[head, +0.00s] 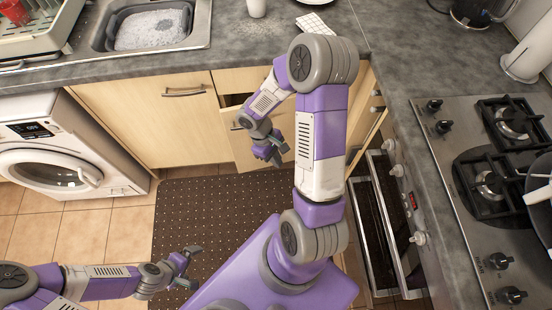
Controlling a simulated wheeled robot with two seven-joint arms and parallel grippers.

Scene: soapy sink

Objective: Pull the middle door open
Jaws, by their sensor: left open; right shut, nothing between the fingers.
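The light wood cabinet door (150,118) under the sink is closed, with a metal bar handle (184,93) near its top right. To its right, a second wood front (242,152) stands out from the cabinet, with a dark gap above it. I cannot tell whether it is a door or a drawer. My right gripper (270,157) is shut and empty in front of this front; whether it touches is unclear, and the arm hides part of the front. My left gripper (194,267) is open and empty, low over the mat, away from the cabinets.
A washing machine (62,150) stands at the left. A dark dotted mat (185,205) covers the floor ahead. At the right are the oven (380,225), whose door looks ajar, and a gas hob (470,225). The sink (200,25) is in the counter above.

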